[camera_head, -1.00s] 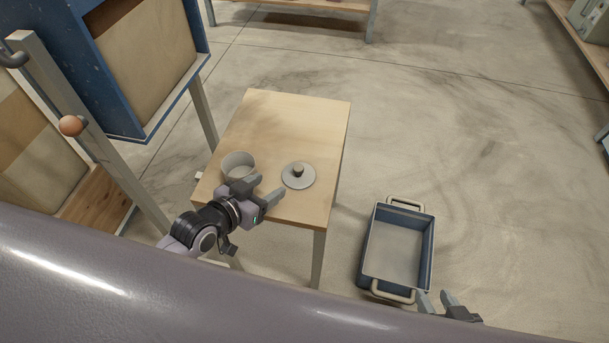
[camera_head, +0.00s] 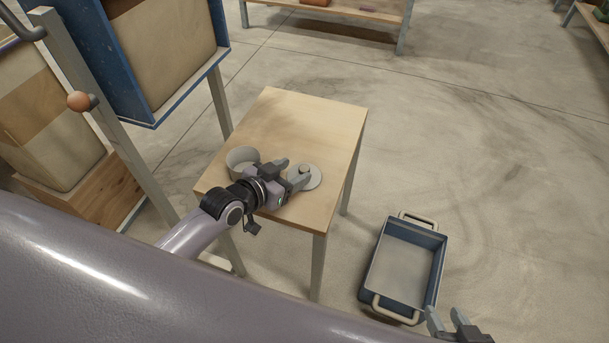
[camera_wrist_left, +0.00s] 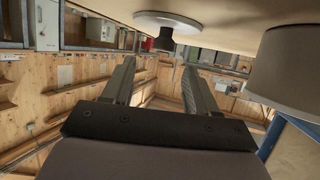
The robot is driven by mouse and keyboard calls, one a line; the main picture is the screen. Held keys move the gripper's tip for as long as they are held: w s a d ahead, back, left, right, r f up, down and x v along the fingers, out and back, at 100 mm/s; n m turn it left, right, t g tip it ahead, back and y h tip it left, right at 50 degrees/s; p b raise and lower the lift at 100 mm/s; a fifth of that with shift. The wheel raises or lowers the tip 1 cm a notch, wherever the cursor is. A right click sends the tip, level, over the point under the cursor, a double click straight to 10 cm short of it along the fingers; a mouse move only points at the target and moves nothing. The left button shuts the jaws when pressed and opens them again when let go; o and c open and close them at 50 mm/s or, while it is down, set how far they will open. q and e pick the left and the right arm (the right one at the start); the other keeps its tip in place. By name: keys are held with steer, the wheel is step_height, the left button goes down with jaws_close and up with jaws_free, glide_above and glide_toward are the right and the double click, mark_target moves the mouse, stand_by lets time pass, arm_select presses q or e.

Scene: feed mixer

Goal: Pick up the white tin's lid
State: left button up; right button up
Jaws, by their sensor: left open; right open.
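The white tin's lid (camera_head: 314,181) lies flat on the small wooden table, its round knob (camera_head: 305,170) upward. The open white tin (camera_head: 238,158) stands to its left, partly hidden by my left gripper. My left gripper (camera_head: 291,174) is open and empty, low over the table, its fingertips pointing at the knob. In the left wrist view, which looks upside down, the lid (camera_wrist_left: 165,20) is at the top and its dark knob is just beyond the gap between the fingers (camera_wrist_left: 157,70). The tin (camera_wrist_left: 285,70) is at the right there. My right gripper (camera_head: 446,318) is open and empty at the bottom right.
The wooden table (camera_head: 310,120) is bare towards the back. A blue tray (camera_head: 405,265) with pale handles sits empty on the floor to the right. A blue-framed machine (camera_head: 165,60) and a post with an orange knob (camera_head: 79,101) stand at the left.

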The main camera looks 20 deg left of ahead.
mark_target(305, 167)
arm_select(q)
steer(key=w+f, duration=0.1)
steer(key=w+d+f+b, duration=0.1)
steer(key=shift+w+f, duration=0.15)
steer(key=shift+w, duration=0.2)
steer(key=shift+w+d+f, duration=0.1)
steer(key=shift+w+f, duration=0.05)
steer(key=shift+w, duration=0.3)
jaws_close()
